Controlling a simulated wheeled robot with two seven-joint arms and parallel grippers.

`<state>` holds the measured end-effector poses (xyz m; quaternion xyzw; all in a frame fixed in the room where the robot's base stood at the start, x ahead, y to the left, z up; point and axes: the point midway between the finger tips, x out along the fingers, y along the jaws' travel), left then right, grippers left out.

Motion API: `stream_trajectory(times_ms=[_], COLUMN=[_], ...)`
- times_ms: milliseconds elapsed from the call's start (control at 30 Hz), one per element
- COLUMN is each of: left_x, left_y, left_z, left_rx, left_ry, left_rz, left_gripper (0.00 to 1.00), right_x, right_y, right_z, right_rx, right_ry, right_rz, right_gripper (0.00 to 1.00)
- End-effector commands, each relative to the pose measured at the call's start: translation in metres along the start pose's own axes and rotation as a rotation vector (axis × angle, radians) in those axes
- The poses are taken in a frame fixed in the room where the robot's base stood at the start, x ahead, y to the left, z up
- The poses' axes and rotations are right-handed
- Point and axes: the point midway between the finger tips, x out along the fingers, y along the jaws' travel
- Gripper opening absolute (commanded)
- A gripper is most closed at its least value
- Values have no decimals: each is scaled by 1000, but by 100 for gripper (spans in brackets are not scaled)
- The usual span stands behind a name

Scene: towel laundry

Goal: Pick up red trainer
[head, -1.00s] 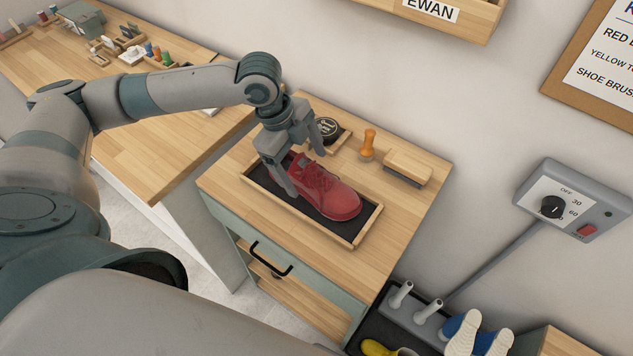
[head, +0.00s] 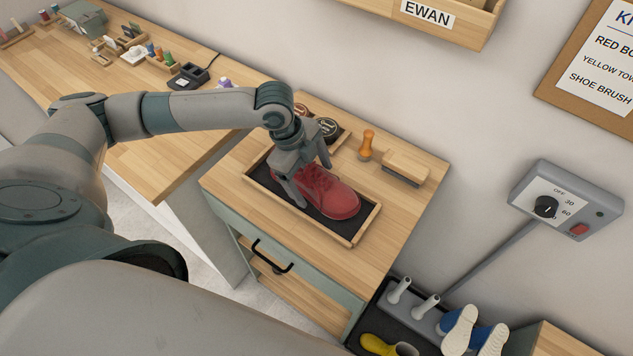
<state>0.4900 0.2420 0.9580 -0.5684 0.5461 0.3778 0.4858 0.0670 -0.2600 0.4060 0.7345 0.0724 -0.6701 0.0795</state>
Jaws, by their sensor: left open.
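The red trainer (head: 335,195) lies in a shallow wooden tray (head: 357,236) with a dark lining, on top of a small cabinet. Its toe points to the lower right. My left gripper (head: 312,184) is open and pointed down over the trainer's heel end. One finger is on the near side of the shoe and the other on the far side. I cannot tell whether the fingers touch it. The heel is partly hidden behind the gripper. My right gripper is not in view.
Behind the tray stand round polish tins (head: 328,127), a wooden-handled tool (head: 366,146) and a shoe brush (head: 405,166). A drawer handle (head: 271,257) juts from the cabinet front. A boot rack (head: 413,304) with blue shoes stands at the lower right. The cabinet's front right top is clear.

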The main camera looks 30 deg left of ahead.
Motion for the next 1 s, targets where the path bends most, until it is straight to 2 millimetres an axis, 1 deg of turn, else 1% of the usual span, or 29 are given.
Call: stream_trajectory(times_ms=[233, 267, 300, 367, 400, 467, 800, 867, 1000], left_x=[0, 0, 0, -1, -1, -1, -2, -5, -15], left_y=[0, 0, 0, 0, 0, 0, -1, -2, -4], left_z=[0, 0, 0, 0, 0, 0, 0, -1, -3], left_rx=[0, 0, 0, 0, 0, 0, 0, 0, 0], left_ry=[0, 0, 0, 0, 0, 0, 0, 1, 0], left_rz=[-1, -1, -1, -1, -1, -1, -2, -4, -5], left_gripper=[83, 80, 71, 56, 47, 33, 33, 33, 33], right_x=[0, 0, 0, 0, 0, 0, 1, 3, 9], right_y=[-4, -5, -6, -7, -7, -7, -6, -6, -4], right_z=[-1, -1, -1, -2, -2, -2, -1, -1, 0], right_rx=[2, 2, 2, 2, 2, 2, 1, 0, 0], right_ry=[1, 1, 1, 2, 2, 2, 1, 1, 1], right_rz=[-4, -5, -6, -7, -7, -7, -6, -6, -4], right_gripper=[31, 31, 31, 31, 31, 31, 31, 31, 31])
